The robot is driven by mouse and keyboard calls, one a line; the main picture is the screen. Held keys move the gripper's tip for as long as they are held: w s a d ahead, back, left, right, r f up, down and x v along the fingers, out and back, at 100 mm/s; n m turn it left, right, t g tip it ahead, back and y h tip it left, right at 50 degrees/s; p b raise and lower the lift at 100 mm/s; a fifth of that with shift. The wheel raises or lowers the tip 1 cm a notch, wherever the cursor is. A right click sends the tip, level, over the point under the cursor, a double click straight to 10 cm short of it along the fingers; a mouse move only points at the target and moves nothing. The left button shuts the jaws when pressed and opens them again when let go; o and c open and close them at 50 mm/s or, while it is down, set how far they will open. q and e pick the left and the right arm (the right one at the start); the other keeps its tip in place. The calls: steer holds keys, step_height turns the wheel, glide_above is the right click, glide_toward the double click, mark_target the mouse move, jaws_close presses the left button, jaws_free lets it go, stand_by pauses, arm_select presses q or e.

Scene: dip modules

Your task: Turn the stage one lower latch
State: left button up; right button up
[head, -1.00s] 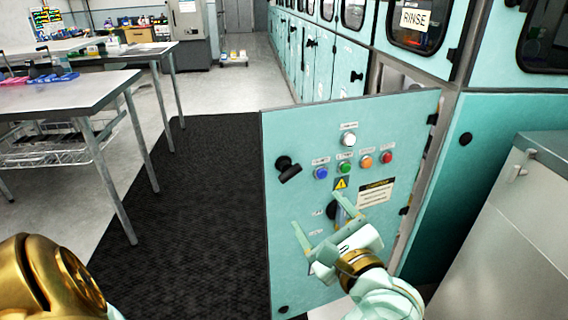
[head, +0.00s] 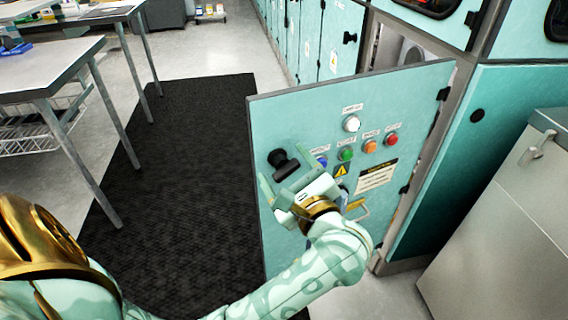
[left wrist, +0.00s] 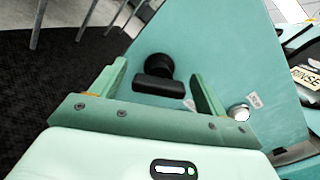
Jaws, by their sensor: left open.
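The black latch (head: 284,164) sits on the left part of a teal door panel (head: 290,120), with a round base and a short bar handle. In the left wrist view the latch (left wrist: 155,76) shows between my two fingers, its bar lying nearly level. My left gripper (head: 274,190) is open and empty, just below the latch in the head view. The fingers are on either side of the latch as seen from the wrist; I cannot tell whether they touch it. My right gripper is not in view.
The panel stands swung out from the teal machine row, hinged at its right edge. It carries several coloured buttons (head: 347,155) and warning labels. A grey cabinet (head: 510,220) stands at the right. Steel tables (head: 50,68) are at the left, beyond a dark mat (head: 170,170).

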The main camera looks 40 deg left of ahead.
arm_select(q)
steer(key=c, duration=1)
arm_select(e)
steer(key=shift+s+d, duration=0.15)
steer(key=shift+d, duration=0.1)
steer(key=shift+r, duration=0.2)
arm_select(q)
steer(key=shift+r+m+p, duration=0.2)
steer(key=shift+m+p, duration=0.95)
steer(key=shift+m, duration=0.15)
steer(key=m+p, duration=0.1)
steer(key=m, duration=0.1)
steer(key=shift+m+p, duration=0.3)
steer(key=shift+p, duration=0.1)
steer(key=shift+f+m+p, duration=0.15)
steer(key=shift+m+p, duration=0.15)
steer(key=shift+m, duration=0.1)
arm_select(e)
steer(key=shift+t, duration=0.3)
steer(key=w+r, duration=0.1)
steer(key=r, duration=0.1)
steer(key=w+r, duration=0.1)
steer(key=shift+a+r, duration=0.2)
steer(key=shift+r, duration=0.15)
arm_select(q)
steer(key=shift+w, duration=0.1)
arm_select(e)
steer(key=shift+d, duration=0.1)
